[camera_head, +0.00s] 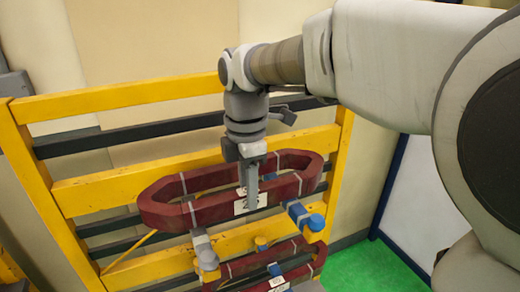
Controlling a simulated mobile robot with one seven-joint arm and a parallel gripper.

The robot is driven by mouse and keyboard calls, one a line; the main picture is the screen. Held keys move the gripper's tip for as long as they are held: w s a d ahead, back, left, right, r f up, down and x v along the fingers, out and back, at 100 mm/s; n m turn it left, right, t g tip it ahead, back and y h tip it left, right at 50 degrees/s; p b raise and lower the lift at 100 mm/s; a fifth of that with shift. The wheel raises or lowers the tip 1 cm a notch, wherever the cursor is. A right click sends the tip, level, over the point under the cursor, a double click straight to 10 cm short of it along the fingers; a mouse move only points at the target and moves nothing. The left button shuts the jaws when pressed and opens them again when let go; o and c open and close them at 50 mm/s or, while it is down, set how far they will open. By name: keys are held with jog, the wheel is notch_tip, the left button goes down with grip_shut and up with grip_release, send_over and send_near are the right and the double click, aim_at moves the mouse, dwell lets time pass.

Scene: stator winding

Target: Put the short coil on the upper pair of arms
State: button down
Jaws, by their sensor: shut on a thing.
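A dark red coil (165,212), an elongated ring with pale straps and a white label, is held in my gripper (250,196). My gripper points down and is shut on the coil's near long side, by the label. The coil lies roughly level, in front of the yellow frame.
A second dark red coil (235,268) is lower down, partly cut off by the picture's bottom edge. The yellow frame (110,185) with dark cross bars stands behind. Green floor (372,265) shows at right, beside a white panel (425,195).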

jog(key=shift+f, duration=0.95)
jog(key=shift+f, duration=0.2)
jog(key=c, duration=0.6)
grip_release()
jog(key=shift+r, duration=0.1)
